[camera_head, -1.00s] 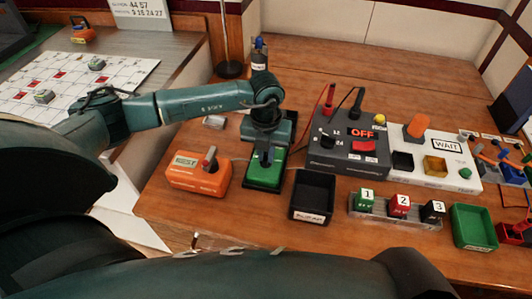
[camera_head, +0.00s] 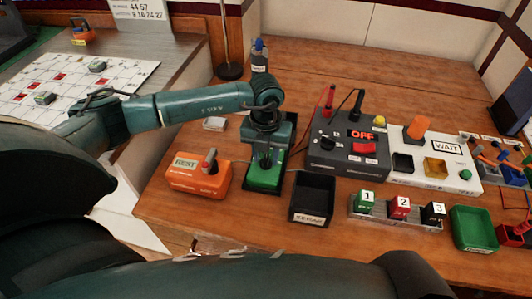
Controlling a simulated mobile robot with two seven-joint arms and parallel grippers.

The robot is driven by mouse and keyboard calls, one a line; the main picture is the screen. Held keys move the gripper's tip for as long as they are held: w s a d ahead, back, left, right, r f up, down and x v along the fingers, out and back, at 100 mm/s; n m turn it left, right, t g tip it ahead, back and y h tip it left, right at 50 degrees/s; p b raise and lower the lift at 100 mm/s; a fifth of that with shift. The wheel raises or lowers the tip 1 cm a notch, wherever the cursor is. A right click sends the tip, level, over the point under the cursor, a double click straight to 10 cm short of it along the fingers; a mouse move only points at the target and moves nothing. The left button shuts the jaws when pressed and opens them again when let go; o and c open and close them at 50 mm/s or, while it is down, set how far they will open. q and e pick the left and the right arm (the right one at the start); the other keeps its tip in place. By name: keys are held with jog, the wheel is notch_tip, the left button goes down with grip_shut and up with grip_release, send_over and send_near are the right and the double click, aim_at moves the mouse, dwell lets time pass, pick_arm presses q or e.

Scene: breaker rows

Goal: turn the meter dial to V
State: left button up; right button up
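A green device on a dark base (camera_head: 264,184) stands on the table below my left gripper; it may be the meter, but its face and any dial are largely hidden. My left gripper (camera_head: 266,160) points down over the upper part of its green face. The fingers are small and dark, so I cannot tell whether they are open, shut or touching it. No letter V is readable. My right gripper is not in view.
An orange REST box (camera_head: 198,182) with a grey lever is just left. A black tray (camera_head: 312,195) is right, before a dark box (camera_head: 336,152) reading OFF with probes. Numbered blocks on a rack (camera_head: 380,210) and a green tray (camera_head: 473,228) lie farther right.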

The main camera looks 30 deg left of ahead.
aim_at(267, 158)
pick_arm(q)
notch_tip(267, 158, up, 13)
jog(key=shift+b, duration=0.4)
jog(key=shift+d, duration=0.15)
